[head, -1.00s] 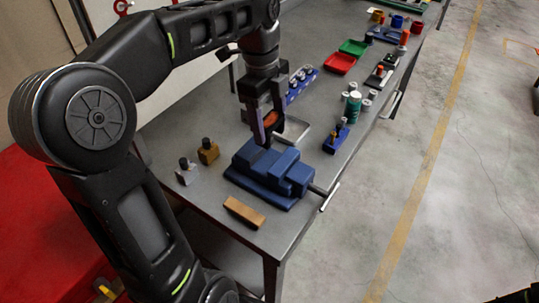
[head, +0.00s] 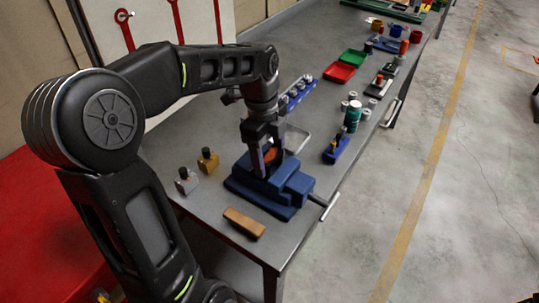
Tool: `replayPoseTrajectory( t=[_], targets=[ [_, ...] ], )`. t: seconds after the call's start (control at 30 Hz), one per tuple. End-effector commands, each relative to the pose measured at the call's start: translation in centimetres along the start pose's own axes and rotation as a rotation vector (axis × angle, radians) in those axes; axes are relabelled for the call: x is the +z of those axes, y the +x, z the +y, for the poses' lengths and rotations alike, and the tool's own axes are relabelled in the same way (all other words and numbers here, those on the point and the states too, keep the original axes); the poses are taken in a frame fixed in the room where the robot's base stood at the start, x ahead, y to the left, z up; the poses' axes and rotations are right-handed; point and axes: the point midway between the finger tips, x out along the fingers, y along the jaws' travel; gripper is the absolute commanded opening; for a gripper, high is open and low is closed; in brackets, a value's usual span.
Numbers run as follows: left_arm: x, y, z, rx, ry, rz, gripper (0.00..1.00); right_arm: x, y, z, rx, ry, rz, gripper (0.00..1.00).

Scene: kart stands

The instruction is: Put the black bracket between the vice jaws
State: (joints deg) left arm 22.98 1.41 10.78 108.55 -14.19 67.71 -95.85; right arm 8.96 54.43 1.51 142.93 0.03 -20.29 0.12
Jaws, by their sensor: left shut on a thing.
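The blue vice (head: 283,203) stands on the grey bench, its handle toward the front edge. My left gripper (head: 264,170) points down at the vice, with its fingertips at the top of the vice around the jaw gap. It is shut on the black bracket, which is mostly hidden by the dark fingers. A small orange patch shows between the fingers. I cannot tell how deep the bracket sits or whether it touches the jaws. My right gripper is not in view.
A wooden block (head: 244,223) lies in front of the vice. A brown block (head: 208,160) and a grey block (head: 187,181) with black knobs stand to the left. A blue holder (head: 336,148) and a green can (head: 352,115) stand to the right.

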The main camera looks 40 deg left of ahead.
Motion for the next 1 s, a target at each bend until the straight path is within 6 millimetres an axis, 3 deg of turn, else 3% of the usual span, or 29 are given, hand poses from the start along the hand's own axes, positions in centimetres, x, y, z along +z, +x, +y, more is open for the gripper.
replayPoseTrajectory(
  t=[0.3, 0.33, 0.4, 0.6, 1.0],
  targets=[
    [0.02, 0.30, -0.04, -0.002, 0.000, 0.000, 0.00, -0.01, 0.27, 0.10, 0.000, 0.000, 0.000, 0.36],
    [0.03, 0.35, 0.00, 0.000, 0.000, 0.000, 0.64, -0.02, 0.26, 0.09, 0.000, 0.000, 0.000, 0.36],
    [0.03, 0.27, 0.00, 0.000, 0.000, 0.000, 0.70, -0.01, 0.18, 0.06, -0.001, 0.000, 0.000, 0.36],
    [0.02, 0.26, 0.00, 0.000, 0.000, 0.000, 0.85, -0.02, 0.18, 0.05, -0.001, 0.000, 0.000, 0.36],
    [0.00, -0.56, -0.08, -0.003, 0.000, 0.000, 0.85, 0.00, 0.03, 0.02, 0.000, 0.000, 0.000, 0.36]
  ],
)
